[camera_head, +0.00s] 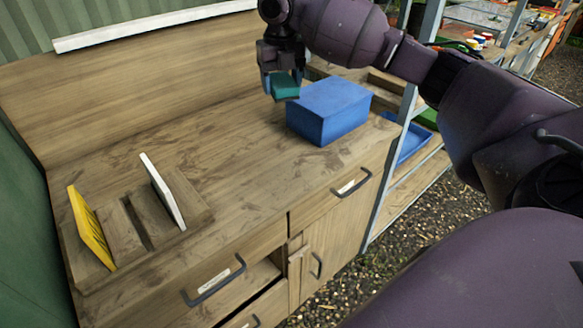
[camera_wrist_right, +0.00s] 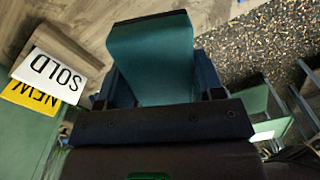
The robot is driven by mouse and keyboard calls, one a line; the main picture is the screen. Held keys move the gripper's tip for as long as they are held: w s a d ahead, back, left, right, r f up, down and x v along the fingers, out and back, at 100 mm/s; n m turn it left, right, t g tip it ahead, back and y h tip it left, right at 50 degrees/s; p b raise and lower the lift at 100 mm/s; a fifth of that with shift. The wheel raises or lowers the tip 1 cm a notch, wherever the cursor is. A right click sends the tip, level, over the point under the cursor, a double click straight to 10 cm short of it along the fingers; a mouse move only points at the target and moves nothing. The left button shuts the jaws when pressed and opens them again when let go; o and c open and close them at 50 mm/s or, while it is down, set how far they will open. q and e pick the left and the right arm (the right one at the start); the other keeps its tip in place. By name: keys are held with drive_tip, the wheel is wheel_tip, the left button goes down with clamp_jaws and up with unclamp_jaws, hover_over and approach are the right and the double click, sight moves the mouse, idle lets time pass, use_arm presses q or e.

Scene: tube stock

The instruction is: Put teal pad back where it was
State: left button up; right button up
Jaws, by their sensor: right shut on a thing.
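The teal pad (camera_head: 286,88) is held between the fingers of my right gripper (camera_head: 282,82), just behind and left of the blue box (camera_head: 328,110). The pad looks raised above the wooden worktop, though its exact gap to the box is hard to tell. In the right wrist view the teal pad (camera_wrist_right: 152,62) fills the space between the two dark fingers of the right gripper (camera_wrist_right: 160,85). My left gripper does not show in either view.
A wooden slotted stand (camera_head: 135,222) at the left holds a yellow sign (camera_head: 90,228) and a white sign (camera_head: 162,190). The worktop (camera_head: 190,140) between stand and box is clear. A metal-framed shelf (camera_head: 392,165) stands right of the cabinet, with gravel beyond.

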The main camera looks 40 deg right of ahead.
drive_tip(key=shift+s, duration=0.65)
drive_tip(key=shift+s+f, duration=0.2)
drive_tip(key=shift+f, duration=0.1)
drive_tip(key=b, duration=0.2)
hover_over(287, 163)
wheel_tip(287, 163, down, 14)
drive_tip(key=shift+w+f, duration=0.1)
wheel_tip(287, 163, down, 5)
drive_tip(key=shift+r, duration=0.1)
drive_tip(key=shift+f+b, duration=0.3)
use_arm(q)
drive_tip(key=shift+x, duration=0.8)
